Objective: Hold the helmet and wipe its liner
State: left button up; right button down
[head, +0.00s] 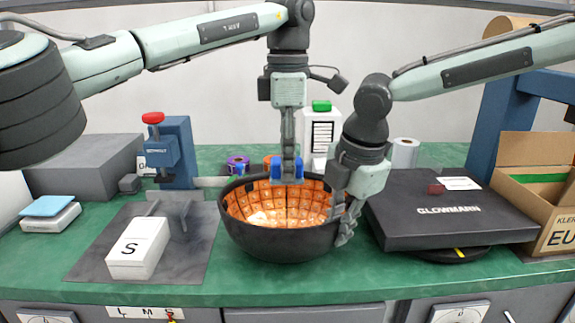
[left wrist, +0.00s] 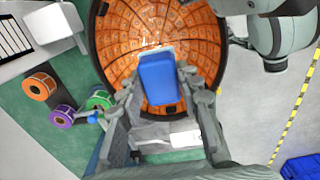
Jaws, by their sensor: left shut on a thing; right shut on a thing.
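The helmet (head: 275,240) is a dark, bowl-like shell lying open side up on the green bench. Its orange, grid-patterned liner (head: 253,205) faces up and also fills the upper middle of the left wrist view (left wrist: 122,50). My left gripper (head: 287,168) is shut on a blue block (left wrist: 160,78), over the far part of the opening. I cannot tell whether the block touches the liner. My right gripper (head: 345,215) is shut on the helmet's right rim. The fingertip inside the rim is partly hidden.
A white box marked S (head: 138,248) lies on a grey mat to the left. A black GLOWMANN case (head: 440,205) is close on the right, with a cardboard box (head: 535,200) beyond. Coloured tape rolls (left wrist: 62,116) and a white bottle (head: 320,130) stand behind the helmet.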

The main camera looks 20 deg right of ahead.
jog(key=c, duration=1.5)
grip_release()
jog(key=shift+c, duration=0.2)
